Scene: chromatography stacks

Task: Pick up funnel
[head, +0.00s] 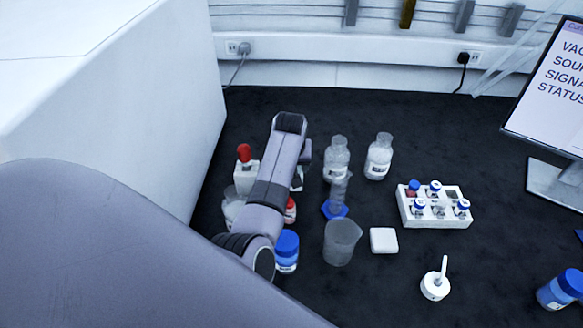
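I cannot pick out a funnel with certainty. A small white round piece (435,287) with a thin stem pointing up stands at the front right of the dark bench; it could be an upturned funnel or a mortar with a pestle. A clear vessel (231,208) left of my arm is partly hidden, and its shape is unclear. My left arm reaches in from the lower left over the bottles, and its gripper fingers are hidden beneath it. My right gripper does not show.
A clear beaker (341,243), a blue-based cylinder (337,198), two clear bottles (378,157), a blue-capped jar (287,250) and a white block (384,241) stand mid-bench. A white vial rack (434,210) and monitor (552,100) are right. Bench between rack and monitor is clear.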

